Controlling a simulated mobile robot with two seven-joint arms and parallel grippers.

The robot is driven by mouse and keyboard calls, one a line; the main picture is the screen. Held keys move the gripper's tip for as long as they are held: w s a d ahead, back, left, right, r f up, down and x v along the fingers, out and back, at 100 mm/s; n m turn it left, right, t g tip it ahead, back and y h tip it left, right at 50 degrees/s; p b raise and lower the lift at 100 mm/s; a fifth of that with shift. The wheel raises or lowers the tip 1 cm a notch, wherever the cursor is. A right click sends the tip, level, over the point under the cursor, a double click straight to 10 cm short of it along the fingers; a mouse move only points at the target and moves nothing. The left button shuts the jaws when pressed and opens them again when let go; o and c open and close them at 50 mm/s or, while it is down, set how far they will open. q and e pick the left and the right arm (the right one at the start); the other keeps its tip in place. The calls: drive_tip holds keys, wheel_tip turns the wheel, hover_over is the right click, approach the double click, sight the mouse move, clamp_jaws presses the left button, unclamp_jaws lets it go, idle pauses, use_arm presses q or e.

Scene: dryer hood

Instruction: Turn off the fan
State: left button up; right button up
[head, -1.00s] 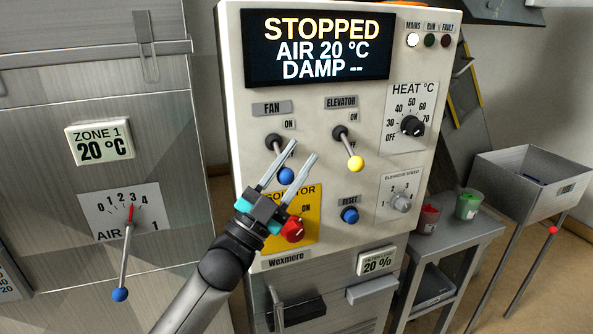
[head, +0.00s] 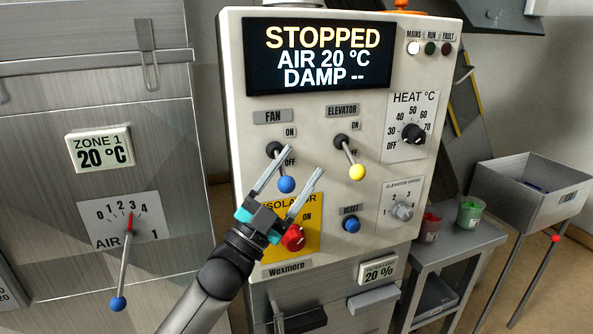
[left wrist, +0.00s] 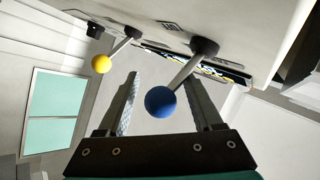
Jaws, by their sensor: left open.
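The fan lever (head: 286,184) has a blue ball end and points down to the OFF label, under the FAN plate (head: 272,117). The display (head: 318,54) reads STOPPED, AIR 20 °C, DAMP --. My left gripper (head: 302,160) is open at the panel, its fingers on either side of the blue ball in the head view. In the left wrist view the blue ball (left wrist: 160,102) hangs between the open fingers (left wrist: 163,95), apart from both. I cannot tell the exact depth. My right gripper is not in view.
The elevator lever (head: 357,172) with a yellow ball is right of the fan lever; it also shows in the left wrist view (left wrist: 101,64). The red isolator knob (head: 293,238) is just below my gripper. The blue reset button (head: 351,224) is lower right.

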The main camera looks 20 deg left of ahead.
use_arm(q)
drive_tip(key=b+v, duration=0.1)
drive_tip(key=v, duration=1.4)
drive_tip(key=shift+b, duration=0.35)
drive_tip(key=shift+s+a+f, duration=0.1)
